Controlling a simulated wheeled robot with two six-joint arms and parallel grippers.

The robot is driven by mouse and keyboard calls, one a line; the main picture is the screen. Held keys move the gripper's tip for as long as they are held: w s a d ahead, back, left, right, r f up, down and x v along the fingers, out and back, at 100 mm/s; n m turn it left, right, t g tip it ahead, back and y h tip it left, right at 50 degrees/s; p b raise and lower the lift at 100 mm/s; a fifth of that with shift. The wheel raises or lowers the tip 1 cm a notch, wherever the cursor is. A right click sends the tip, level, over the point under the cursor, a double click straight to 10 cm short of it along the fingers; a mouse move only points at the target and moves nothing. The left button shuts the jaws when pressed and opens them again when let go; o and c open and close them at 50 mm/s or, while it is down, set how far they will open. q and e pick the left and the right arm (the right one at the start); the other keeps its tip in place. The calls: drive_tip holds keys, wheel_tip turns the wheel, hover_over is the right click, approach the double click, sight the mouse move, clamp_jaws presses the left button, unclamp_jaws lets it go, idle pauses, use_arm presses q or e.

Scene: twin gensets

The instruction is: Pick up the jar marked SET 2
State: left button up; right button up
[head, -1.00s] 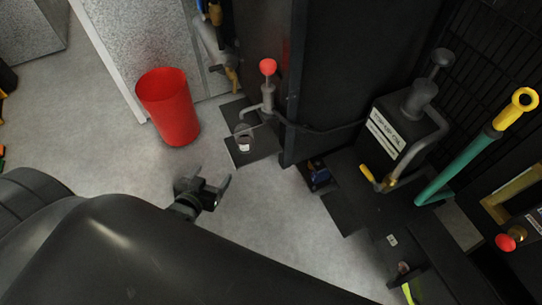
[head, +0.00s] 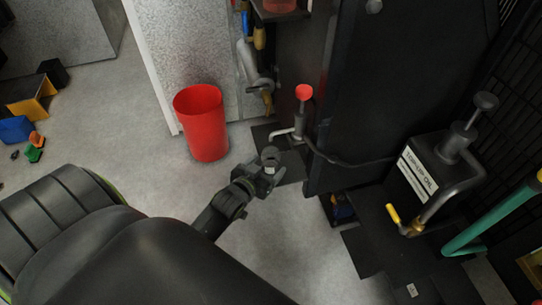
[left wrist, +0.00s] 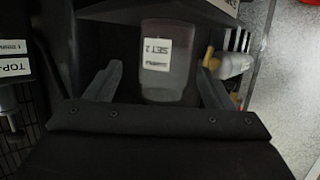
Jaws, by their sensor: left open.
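The clear jar marked SET 2 (left wrist: 170,75) shows in the left wrist view, with a white label facing the camera. In the head view the jar (head: 270,157) stands by the spout of the red-knobbed pump (head: 299,118), partly covered by my gripper. My left gripper (head: 267,174) is open at the jar. In the left wrist view its two fingers (left wrist: 162,68) are on either side of the jar, with gaps visible. I cannot tell how far the jar is between them. My right gripper is not in view.
A red bin (head: 202,125) stands left of the jar. A dark cabinet (head: 395,85) rises to the right, with a box labelled TOP-UP OIL (head: 418,175) beyond it. Coloured bins and small parts lie at far left. Grey floor (head: 110,125) is clear between.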

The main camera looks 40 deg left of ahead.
sight(275, 155)
use_arm(q)
drive_tip(key=shift+a+x, duration=0.15)
drive_tip(key=shift+x, duration=1.3)
drive_tip(key=shift+a+x, duration=0.1)
drive_tip(key=shift+x, duration=1.35)
drive_tip(key=shift+r, duration=0.1)
drive_tip(key=shift+c, duration=0.4)
drive_tip(key=c, duration=1.1)
drive_tip(key=shift+r, duration=0.1)
